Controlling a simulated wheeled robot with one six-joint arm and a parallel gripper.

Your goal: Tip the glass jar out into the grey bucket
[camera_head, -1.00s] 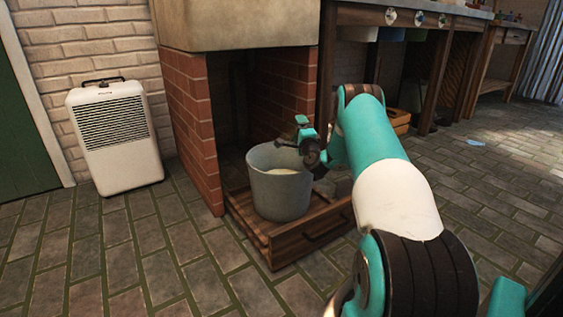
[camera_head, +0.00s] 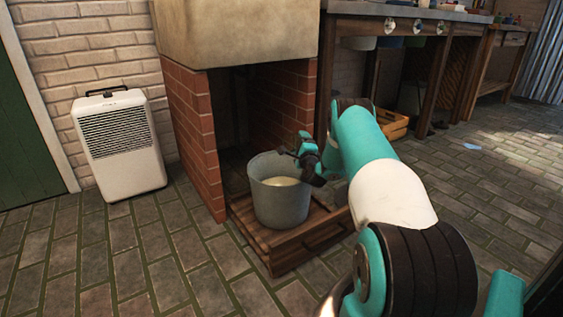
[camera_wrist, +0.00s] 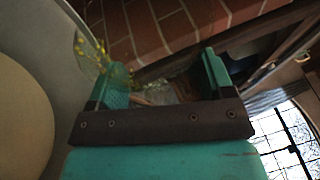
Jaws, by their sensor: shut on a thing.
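The grey bucket (camera_head: 281,207) stands upright on a wooden crate under the brick structure, with pale cream liquid in it. The bucket's wall (camera_wrist: 62,60) and liquid also fill the left of the wrist view. My gripper (camera_head: 302,150) is at the bucket's right rear rim. In the wrist view my gripper (camera_wrist: 160,78) is shut on the glass jar (camera_wrist: 92,55), which is clear with small yellow marks and lies tilted toward the bucket. Much of the jar is hidden by the jaws, and its contents cannot be made out.
The low wooden crate (camera_head: 284,264) carries the bucket. Brick walls (camera_head: 192,135) flank the opening. A white dehumidifier (camera_head: 120,145) stands at left and a workbench (camera_head: 405,22) at the back right. The paved floor in front is open.

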